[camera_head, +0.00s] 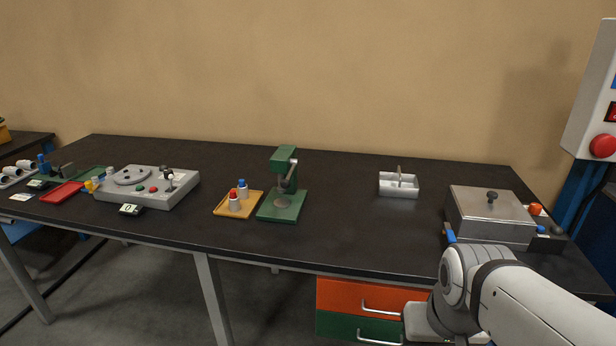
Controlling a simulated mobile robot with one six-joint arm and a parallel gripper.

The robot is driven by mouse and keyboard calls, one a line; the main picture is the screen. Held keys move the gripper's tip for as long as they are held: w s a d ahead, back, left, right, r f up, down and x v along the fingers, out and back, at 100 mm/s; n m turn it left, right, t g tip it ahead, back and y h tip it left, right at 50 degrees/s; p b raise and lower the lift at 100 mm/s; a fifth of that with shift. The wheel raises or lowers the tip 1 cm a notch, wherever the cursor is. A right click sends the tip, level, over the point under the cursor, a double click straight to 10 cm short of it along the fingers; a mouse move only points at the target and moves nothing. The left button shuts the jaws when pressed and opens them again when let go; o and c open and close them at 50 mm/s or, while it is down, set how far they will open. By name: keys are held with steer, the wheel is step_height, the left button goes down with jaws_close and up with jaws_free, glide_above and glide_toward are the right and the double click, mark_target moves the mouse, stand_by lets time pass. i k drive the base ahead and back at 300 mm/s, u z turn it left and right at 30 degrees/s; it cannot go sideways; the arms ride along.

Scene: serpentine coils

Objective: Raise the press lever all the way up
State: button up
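The green press (283,190) stands near the middle of the black table. It has a flat green base with a round grey plate on it and an upright column with a head on top. Its grey lever (290,177) is on the right side of the column; its exact angle is too small to tell. My white arm reaches in at the lower right, well right of the press and in front of the table. My gripper (420,322) seems to be at the arm's left end, low by the drawers; its fingers cannot be made out.
A yellow tray (222,209) with red- and blue-capped bottles sits just left of the press. A grey control box (150,197) is farther left. The table between press and divided tray is clear.

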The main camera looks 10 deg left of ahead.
mark_target(285, 184)
steer(key=u, duration=0.05)
steer(key=i, duration=1)
steer(key=z, duration=0.05)
